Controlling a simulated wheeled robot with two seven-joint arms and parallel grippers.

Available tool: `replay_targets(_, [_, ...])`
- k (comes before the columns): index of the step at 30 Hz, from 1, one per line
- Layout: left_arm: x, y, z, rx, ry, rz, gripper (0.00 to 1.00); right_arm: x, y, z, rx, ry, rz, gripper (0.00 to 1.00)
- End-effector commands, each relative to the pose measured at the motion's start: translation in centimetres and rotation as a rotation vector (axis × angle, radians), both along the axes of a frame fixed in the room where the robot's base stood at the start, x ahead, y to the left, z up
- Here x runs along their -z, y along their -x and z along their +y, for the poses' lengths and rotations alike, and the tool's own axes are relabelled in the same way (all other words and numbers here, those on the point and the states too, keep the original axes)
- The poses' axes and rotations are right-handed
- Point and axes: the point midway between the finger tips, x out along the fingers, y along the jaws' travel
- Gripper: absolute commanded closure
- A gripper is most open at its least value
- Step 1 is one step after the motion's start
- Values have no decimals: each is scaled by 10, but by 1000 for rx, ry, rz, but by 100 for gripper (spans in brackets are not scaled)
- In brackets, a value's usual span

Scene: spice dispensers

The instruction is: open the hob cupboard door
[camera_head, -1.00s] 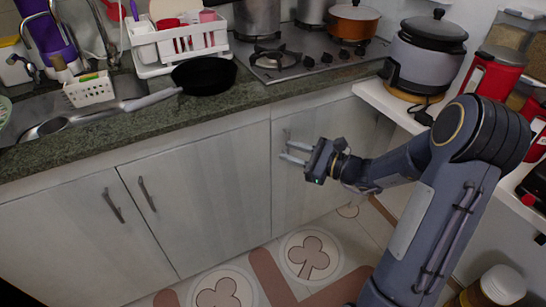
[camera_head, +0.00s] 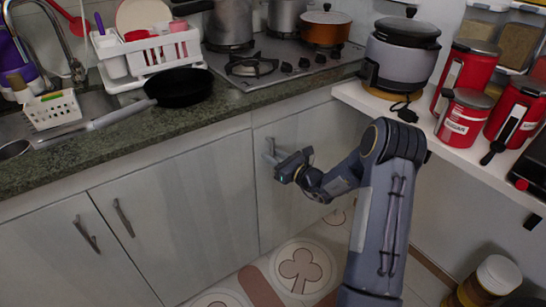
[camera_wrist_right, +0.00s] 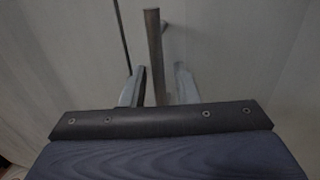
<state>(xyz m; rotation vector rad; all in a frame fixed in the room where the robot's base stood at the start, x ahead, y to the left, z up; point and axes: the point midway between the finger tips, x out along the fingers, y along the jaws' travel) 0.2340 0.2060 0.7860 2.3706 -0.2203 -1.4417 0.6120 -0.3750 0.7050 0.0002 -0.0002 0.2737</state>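The hob cupboard door (camera_head: 307,190) is the pale grey door below the hob, and it looks shut. Its upright bar handle (camera_head: 269,146) is near the door's left edge, partly hidden by my right gripper in the head view. My right gripper (camera_head: 276,159) is at the handle. In the right wrist view the handle (camera_wrist_right: 154,45) passes between the two spread fingers of the gripper (camera_wrist_right: 159,78), with a gap visible on both sides. My left gripper is not in view.
The counter (camera_head: 130,135) juts above the doors, with a black pan (camera_head: 184,87) near its edge. Two other closed cupboard doors (camera_head: 185,215) are to the left. A white shelf (camera_head: 460,158) with a cooker and red canisters is at right. The patterned floor in front is clear.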

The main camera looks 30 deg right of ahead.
Motion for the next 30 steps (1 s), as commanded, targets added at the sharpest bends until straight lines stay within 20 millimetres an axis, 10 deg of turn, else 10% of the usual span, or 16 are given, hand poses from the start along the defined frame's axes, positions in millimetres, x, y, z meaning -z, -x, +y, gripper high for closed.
replay_targets(6, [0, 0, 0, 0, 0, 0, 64, 0, 0, 0, 0, 0, 0, 73])
replay_targets(13, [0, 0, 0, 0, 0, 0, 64, 0, 0, 0, -1, 0, 0, 100])
replay_targets(30, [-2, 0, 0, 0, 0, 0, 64, 0, 30, -8, -60, 2, 3, 100])
